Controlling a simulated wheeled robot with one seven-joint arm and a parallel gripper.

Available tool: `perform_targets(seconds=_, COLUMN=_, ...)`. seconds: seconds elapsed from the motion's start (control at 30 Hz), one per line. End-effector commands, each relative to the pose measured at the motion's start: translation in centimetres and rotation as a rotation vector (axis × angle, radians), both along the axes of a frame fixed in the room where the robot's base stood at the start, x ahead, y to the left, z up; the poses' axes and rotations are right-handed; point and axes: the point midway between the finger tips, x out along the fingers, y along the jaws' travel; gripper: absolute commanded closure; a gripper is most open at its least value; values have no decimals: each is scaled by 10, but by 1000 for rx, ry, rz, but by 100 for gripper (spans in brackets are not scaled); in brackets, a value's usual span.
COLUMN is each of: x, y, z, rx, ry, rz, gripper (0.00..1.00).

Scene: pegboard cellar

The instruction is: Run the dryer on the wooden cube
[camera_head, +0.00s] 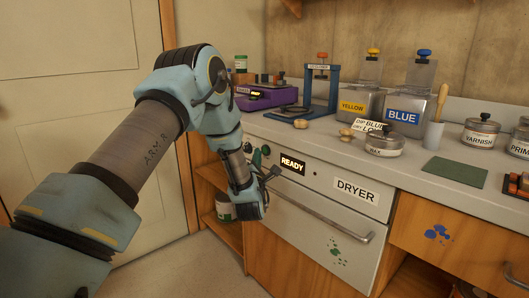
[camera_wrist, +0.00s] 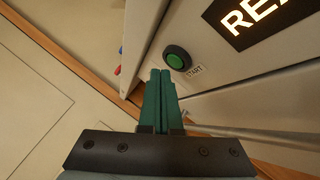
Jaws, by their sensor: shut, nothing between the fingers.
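The dryer (camera_head: 320,215) is a pale unit built into the front of the counter, with a "DRYER" label. Its drawer looks closed, with a long bar handle (camera_head: 340,226). Its lit display (camera_head: 292,164) reads "READY". In the wrist view a round green button (camera_wrist: 176,59) with a dark rim sits beside a "START" label (camera_wrist: 195,71). My gripper (camera_wrist: 160,74) is shut and empty, its green fingertips just below and left of this button in that view. I cannot tell whether they touch it. I see no wooden cube; the inside of the dryer is hidden.
On the counter stand a purple device (camera_head: 276,97), a blue-framed press (camera_head: 320,90), a yellow-labelled tank (camera_head: 356,105), a blue-labelled tank (camera_head: 408,112) and a wax jar (camera_head: 383,144). A green mat (camera_head: 455,173) lies at right. A wooden drawer (camera_head: 440,238) adjoins the dryer.

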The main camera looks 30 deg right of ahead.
Motion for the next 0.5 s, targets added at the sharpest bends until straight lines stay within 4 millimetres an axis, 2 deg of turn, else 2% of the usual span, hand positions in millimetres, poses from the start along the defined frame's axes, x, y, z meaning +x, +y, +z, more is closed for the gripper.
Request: perform_targets(seconds=0.5, x=2, y=-9, z=1, rx=0, ry=0, rz=0, gripper=100)
